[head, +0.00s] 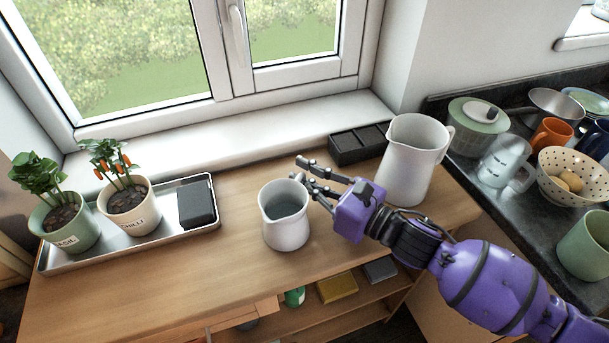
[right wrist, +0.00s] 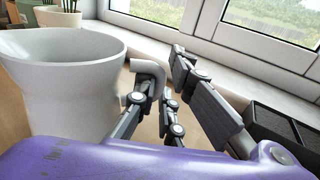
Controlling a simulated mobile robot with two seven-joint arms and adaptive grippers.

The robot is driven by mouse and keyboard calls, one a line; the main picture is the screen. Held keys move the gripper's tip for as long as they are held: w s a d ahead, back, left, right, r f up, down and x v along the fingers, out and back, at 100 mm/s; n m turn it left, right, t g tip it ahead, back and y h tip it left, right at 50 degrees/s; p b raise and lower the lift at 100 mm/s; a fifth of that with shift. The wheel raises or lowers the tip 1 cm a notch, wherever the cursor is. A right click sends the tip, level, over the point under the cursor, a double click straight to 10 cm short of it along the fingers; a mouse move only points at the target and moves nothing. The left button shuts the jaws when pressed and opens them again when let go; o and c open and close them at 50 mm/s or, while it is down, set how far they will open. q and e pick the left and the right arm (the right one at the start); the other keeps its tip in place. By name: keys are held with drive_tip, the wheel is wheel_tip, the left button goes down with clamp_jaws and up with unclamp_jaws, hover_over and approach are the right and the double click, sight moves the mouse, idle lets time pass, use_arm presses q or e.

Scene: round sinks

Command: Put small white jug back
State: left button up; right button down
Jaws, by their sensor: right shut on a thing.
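The small white jug (head: 285,230) is upright at the middle of the wooden counter (head: 180,275); its grey inside shows from above. In the right wrist view the jug (right wrist: 70,90) fills the left, its handle (right wrist: 152,72) beside my fingers. My right gripper (head: 306,174) reaches in from the right and is shut on the jug at its handle side; the exact finger contact is partly hidden. I cannot tell whether the jug's base touches the counter. A large white jug (head: 412,160) stands to the right, behind my right wrist. My left gripper is not in view.
A metal tray (head: 115,255) with two potted plants and a dark block is at left. A black compartment box (head: 358,146) stands by the sill, behind my gripper. The dark worktop at right holds a spotted bowl (head: 570,185), mugs and a lidded pot. The counter's front left is clear.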

drive_tip(key=c, duration=1.8)
unclamp_jaws()
drive_tip(key=shift+o, duration=0.2)
drive_tip(key=shift+f, duration=0.1)
drive_tip(key=shift+d, duration=0.1)
